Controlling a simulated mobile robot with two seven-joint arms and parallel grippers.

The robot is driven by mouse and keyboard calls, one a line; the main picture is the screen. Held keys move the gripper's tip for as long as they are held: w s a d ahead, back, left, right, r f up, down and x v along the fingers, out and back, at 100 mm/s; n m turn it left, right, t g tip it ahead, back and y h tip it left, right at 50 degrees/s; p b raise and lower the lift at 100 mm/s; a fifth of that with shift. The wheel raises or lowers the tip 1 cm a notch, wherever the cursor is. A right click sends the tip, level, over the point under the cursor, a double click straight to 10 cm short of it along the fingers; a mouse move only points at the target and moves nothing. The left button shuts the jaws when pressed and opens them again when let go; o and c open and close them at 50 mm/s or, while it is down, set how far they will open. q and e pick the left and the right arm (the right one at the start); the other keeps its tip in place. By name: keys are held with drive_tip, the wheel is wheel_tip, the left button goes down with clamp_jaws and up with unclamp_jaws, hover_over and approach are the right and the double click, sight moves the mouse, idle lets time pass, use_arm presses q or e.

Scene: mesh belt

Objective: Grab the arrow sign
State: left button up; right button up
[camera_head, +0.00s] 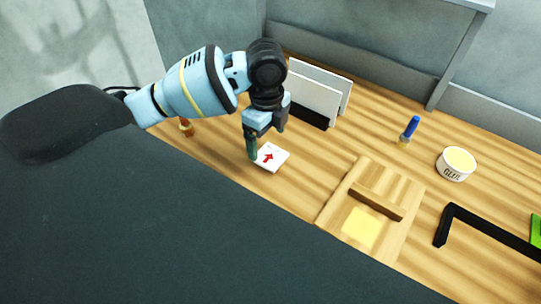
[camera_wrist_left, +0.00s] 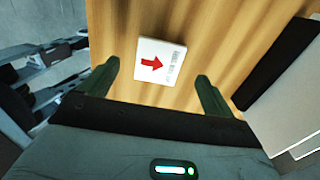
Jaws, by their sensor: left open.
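The arrow sign (camera_head: 271,157) is a small white square card with a red arrow, lying flat on the wooden table in the head view. It also shows in the left wrist view (camera_wrist_left: 161,61), with small dark print beside the arrow. My left gripper (camera_head: 251,153) points down at the sign's left edge in the head view. In the left wrist view its two green fingers (camera_wrist_left: 158,85) are spread apart, with the sign beyond and between them. The gripper is open and empty. My right gripper is not in view.
White panels in a black holder (camera_head: 314,97) stand just behind the sign. To the right are a wooden board (camera_head: 337,206) with a raised bar, a blue-capped item (camera_head: 410,129), a white tub (camera_head: 456,164) and a black angled bar (camera_head: 484,230). An orange-brown item (camera_head: 187,127) stands at left.

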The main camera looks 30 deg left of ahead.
sight(268, 154)
use_arm(q)
wheel_tip(268, 154, down, 4)
drive_tip(key=shift+d+f, duration=0.1)
drive_tip(key=c, duration=1.1)
drive_tip(key=shift+o, duration=0.2)
drive_tip(key=shift+r, duration=0.65)
wheel_tip(268, 154, up, 2)
drive_tip(key=shift+r, duration=0.2)
drive_tip(key=s+d, duration=0.3)
drive_tip(key=s, duration=0.4)
drive_tip(key=s+d+r, duration=0.1)
drive_tip(key=s+d, duration=0.3)
drive_tip(key=s, duration=0.3)
drive_tip(key=shift+s+r, duration=0.15)
drive_tip(key=shift+s, duration=0.05)
